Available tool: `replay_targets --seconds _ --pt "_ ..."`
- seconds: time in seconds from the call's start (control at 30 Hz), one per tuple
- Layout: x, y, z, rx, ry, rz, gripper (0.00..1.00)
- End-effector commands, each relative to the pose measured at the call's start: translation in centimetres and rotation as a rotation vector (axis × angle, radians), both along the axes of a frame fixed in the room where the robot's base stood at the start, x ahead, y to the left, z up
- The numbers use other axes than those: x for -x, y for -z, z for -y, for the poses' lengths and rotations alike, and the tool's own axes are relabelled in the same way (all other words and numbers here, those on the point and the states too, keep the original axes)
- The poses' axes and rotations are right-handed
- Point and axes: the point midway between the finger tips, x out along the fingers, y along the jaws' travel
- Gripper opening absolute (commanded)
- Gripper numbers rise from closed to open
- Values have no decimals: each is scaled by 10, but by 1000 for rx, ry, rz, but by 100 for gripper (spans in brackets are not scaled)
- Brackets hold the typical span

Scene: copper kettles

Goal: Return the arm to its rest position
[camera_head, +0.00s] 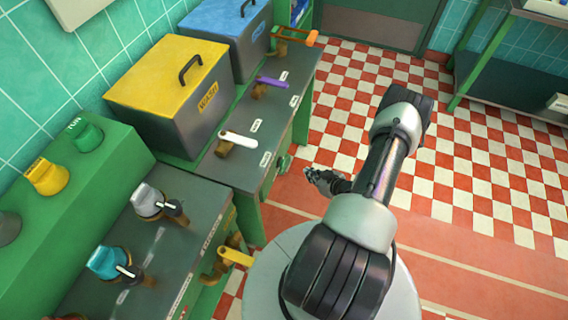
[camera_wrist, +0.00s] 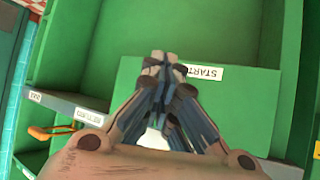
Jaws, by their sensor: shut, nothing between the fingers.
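My gripper (camera_head: 318,176) hangs low over the red floor band, to the right of the green counter, at the end of my arm. In the wrist view my gripper (camera_wrist: 163,66) is shut, its fingertips together and nothing between them. Behind the fingertips stands a green panel (camera_wrist: 225,105) with a white label (camera_wrist: 205,73) reading "START" upside down. I cannot tell whether the fingers touch the panel. In the head view the fingers show small and dark, apart from the counter's levers.
The counter holds a yellow-lidded bin (camera_head: 165,75), a blue-lidded bin (camera_head: 225,22) and levers with white (camera_head: 238,139), purple (camera_head: 272,82) and orange (camera_head: 297,36) handles. A yellow handle (camera_head: 236,257) juts from the counter's front. The checkered floor (camera_head: 480,165) at right is clear.

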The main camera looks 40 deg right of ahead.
Motion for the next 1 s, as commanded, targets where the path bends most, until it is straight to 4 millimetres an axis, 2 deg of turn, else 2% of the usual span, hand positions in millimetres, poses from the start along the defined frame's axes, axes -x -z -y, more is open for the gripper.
replay_targets --seconds 0.5,0.63,0.77,0.9,1.0 --pt "1 0 0 -1 -1 0 0" --pt "-4 -7 6 13 -7 -17 0" --pt "-23 -34 24 66 -27 -83 0" --pt "-53 -86 45 144 -38 -190 0" --pt "-73 -128 51 194 -34 -259 0"
